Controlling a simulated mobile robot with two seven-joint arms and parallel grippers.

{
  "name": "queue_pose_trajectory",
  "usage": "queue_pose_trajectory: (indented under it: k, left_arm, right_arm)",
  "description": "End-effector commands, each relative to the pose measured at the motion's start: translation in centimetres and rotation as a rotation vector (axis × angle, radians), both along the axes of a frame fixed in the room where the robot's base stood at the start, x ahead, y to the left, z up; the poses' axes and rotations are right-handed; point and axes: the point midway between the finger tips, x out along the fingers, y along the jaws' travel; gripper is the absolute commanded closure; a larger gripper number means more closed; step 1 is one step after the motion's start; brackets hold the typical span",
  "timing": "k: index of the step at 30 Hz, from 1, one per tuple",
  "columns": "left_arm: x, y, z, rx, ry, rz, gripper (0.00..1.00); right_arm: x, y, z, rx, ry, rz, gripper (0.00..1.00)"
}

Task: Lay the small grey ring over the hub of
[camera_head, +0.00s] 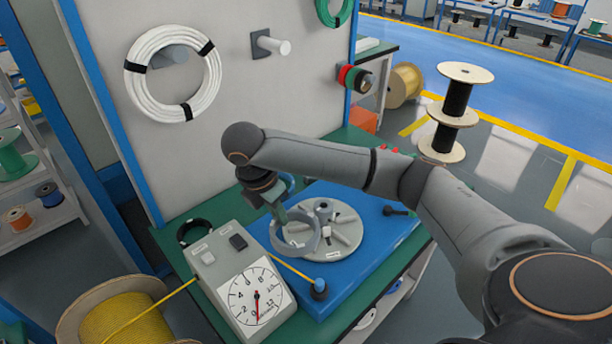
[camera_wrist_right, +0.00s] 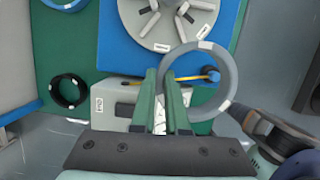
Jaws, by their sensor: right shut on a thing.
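My right gripper (camera_head: 285,222) is shut on a grey ring (camera_head: 316,237) with white labels. The ring hangs out past the fingertips and overlaps the near left part of a round grey plate (camera_head: 338,247) in the head view. The plate carries a hub (camera_head: 323,208) with several radial arms. In the right wrist view the green fingers (camera_wrist_right: 161,76) pinch the left side of the ring (camera_wrist_right: 233,72). There the hub (camera_wrist_right: 180,6) is at the top edge, partly cut off, and the ring overlaps the plate's lower rim. My left gripper is not in view.
The plate sits on a blue base (camera_head: 388,232) on a green bench top. A dial box (camera_head: 252,293) stands at the near left, with a black coil (camera_head: 194,232) behind it. A dark lever (camera_head: 395,211) is at the right.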

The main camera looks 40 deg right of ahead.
Motion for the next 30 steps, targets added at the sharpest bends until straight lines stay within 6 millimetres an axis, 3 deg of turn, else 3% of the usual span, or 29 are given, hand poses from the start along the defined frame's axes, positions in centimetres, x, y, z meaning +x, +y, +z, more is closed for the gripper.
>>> queue_pose_trajectory:
  k: [18, 30]
  left_arm:
    - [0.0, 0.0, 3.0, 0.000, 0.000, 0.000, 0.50]
    - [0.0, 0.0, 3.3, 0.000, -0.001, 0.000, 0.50]
  right_arm:
    - [2.5, -8.0, 1.4, 0.002, -0.001, 0.856, 1.00]
    - [2.8, -9.6, 1.2, 0.003, -0.001, 1.022, 1.00]
